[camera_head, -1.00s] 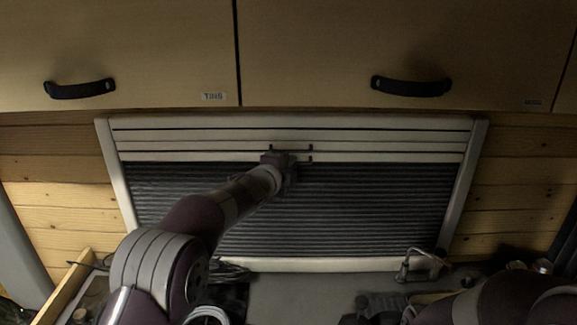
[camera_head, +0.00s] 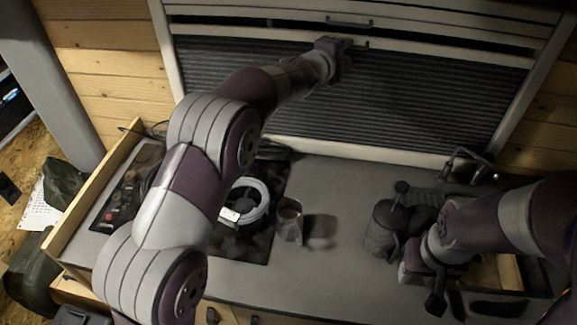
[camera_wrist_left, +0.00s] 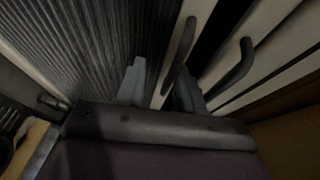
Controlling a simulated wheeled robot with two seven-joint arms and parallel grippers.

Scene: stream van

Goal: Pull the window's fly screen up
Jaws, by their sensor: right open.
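The window's dark pleated screen (camera_head: 260,80) covers the opening below a pale rail (camera_head: 440,52). A dark handle (camera_head: 349,20) is on the upper slats. My left gripper (camera_head: 345,48) is at the pale rail, hiding part of it. In the left wrist view, a dark handle (camera_wrist_left: 179,58) on a pale rail stands close to my fingers (camera_wrist_left: 158,90), which are apart. Whether they touch it is unclear. A second dark handle (camera_wrist_left: 240,66) is further right there. My right gripper (camera_head: 430,285) is open, low over the counter at the right.
A grey counter (camera_head: 340,185) lies below the window. A wooden edge (camera_head: 95,190) runs along the left.

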